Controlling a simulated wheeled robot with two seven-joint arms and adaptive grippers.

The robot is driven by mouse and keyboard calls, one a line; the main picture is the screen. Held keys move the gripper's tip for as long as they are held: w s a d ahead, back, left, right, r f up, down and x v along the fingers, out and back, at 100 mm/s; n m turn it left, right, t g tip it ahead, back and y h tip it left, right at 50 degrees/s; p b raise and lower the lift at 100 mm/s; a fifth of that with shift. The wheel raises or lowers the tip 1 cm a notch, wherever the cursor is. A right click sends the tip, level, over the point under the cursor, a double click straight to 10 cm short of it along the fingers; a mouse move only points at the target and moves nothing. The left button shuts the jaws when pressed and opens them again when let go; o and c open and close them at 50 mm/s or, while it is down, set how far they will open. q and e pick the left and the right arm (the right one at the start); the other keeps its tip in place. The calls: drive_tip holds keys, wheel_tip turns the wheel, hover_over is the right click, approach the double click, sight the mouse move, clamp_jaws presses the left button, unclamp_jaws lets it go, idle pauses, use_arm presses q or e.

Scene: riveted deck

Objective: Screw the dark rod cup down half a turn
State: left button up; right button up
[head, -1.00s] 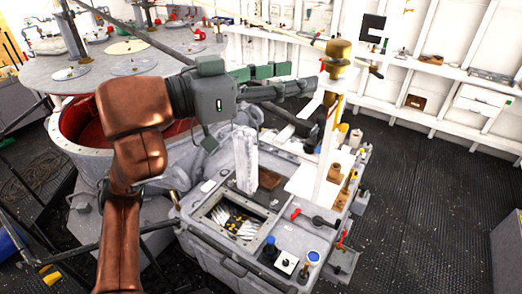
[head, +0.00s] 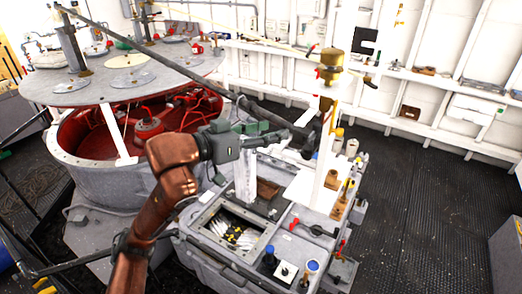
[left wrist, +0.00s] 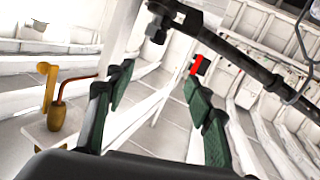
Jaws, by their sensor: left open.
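A long dark rod (head: 165,58) slants across the head view from upper left down to a white post. A dark cup-like fitting (head: 311,143) shows at its lower end, beside the post; its exact shape is hard to make out. In the left wrist view a dark rod (left wrist: 230,55) crosses the upper right, with a dark knobbed fitting (left wrist: 163,22) at its end, above and beyond the fingertips. My left gripper (head: 277,133) points right toward the fitting, apart from it. In the left wrist view its green fingers (left wrist: 158,80) are spread with nothing between them.
A white post with a brass top (head: 331,70) rises beside the fitting. A grey cabinet (head: 215,265) with an open bin, bottles and small levers stands below. A large round tub (head: 85,170) with a red inside is at the left. The dark floor (head: 425,210) at right is clear.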

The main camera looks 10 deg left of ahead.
use_arm(q)
wheel_tip(320, 180, down, 7)
drive_tip(key=w+a+n+y, duration=0.1)
drive_tip(key=a, duration=0.1)
drive_tip(key=shift+w+a+f, duration=0.15)
drive_tip(key=shift+w+a, duration=0.1)
drive_tip(key=shift+w, duration=0.15)
use_arm(e)
drive_tip(key=shift+s+f, duration=0.1)
drive_tip(key=shift+s, duration=0.35)
drive_tip(key=shift+o, duration=0.4)
